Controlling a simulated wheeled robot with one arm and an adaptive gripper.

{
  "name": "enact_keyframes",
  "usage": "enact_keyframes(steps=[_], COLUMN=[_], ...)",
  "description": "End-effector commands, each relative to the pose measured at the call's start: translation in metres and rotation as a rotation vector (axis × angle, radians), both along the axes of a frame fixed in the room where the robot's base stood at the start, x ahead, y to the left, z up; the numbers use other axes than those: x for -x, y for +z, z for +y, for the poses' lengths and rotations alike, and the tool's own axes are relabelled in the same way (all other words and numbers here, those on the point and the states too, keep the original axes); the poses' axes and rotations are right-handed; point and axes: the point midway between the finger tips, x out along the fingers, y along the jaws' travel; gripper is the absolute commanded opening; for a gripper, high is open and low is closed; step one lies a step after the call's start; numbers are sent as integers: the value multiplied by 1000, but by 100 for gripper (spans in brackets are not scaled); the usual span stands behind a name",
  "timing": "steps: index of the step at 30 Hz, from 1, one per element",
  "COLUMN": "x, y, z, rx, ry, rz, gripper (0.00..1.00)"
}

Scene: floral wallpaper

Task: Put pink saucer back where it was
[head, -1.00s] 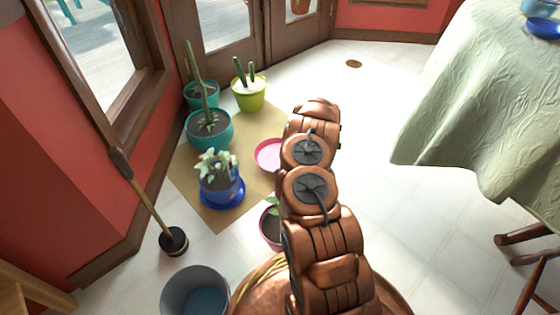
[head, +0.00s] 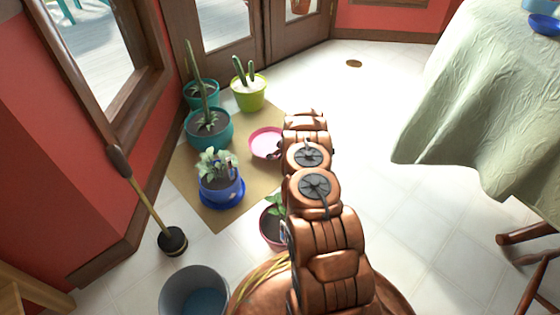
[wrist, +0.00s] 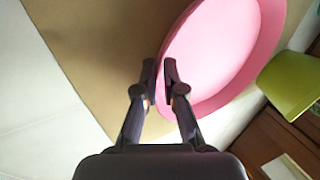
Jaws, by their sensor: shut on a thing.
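The pink saucer (head: 265,141) is a round, shallow, rimmed dish over the tan mat (head: 216,216), on the mat's right side in the head view. In the wrist view the saucer (wrist: 222,50) fills the upper right, with the mat behind it. My gripper (wrist: 162,72) is shut on the saucer's near rim, one finger on each side of the wall. In the head view my arm hides most of the gripper. I cannot tell whether the saucer touches the mat.
On the mat stand a lime pot (head: 248,95), a teal pot (head: 209,131) and a blue pot (head: 221,190). A pink pot (head: 270,228) stands on the floor near my arm. A grey bucket (head: 194,293) and a plunger (head: 172,241) are at left. A draped table (head: 470,100) is at right.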

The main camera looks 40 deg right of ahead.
Motion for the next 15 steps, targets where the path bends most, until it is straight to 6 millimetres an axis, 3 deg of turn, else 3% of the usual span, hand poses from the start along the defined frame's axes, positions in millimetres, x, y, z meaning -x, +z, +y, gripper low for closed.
enact_keyframes(steps=[5,15], x=[-2,-2], y=[-4,-37], z=[-1,0], rx=[-1,0], ry=[-2,-1], rz=[1,1], gripper=[0,0])
